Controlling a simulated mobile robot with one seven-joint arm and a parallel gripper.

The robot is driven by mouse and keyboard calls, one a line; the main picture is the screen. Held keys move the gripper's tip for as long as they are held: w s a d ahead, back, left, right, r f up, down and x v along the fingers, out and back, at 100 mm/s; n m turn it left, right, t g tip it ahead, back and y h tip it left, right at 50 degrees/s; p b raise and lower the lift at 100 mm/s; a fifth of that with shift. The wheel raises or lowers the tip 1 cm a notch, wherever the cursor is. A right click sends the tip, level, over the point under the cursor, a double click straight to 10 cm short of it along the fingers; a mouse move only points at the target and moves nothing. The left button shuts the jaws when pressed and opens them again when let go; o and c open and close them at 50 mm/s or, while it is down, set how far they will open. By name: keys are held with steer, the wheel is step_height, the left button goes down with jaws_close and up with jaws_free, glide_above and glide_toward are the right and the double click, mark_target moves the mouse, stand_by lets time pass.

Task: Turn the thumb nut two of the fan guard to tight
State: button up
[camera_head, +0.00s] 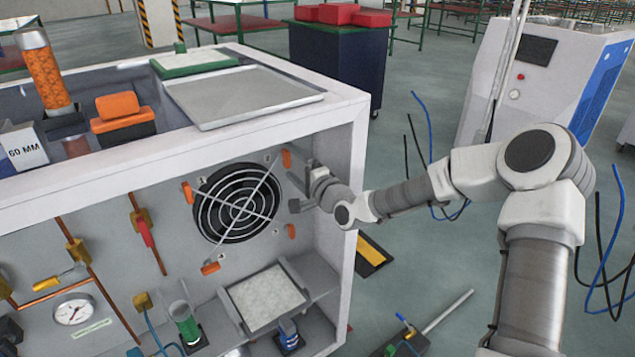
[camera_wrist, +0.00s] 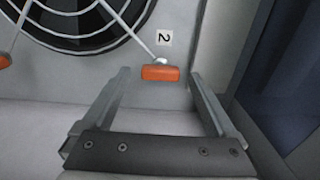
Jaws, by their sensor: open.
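The round black fan with its wire fan guard (camera_head: 238,203) is set in the grey back panel, with orange thumb nuts around it. Thumb nut two (camera_wrist: 161,73), an orange block beside a label "2" (camera_wrist: 164,38), sits at the end of a guard wire in the wrist view. It appears to be the upper right nut (camera_head: 286,158) in the head view. My gripper (camera_wrist: 160,75) is open, with its fingers on either side of the nut in the picture. Whether they touch it or how far off it is I cannot tell. The nut's long side lies across the finger gap.
The white cabinet's right wall (camera_head: 345,190) and top edge stand close to my gripper. Another orange nut (camera_head: 292,231) is below it. A white filter box (camera_head: 268,298) sits on the shelf underneath. A metal tray (camera_head: 240,95) lies on top.

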steer(key=p+v, duration=0.2)
steer(key=v, duration=1.3)
steer(key=shift+s+d, duration=0.25)
steer(key=shift+s, duration=0.05)
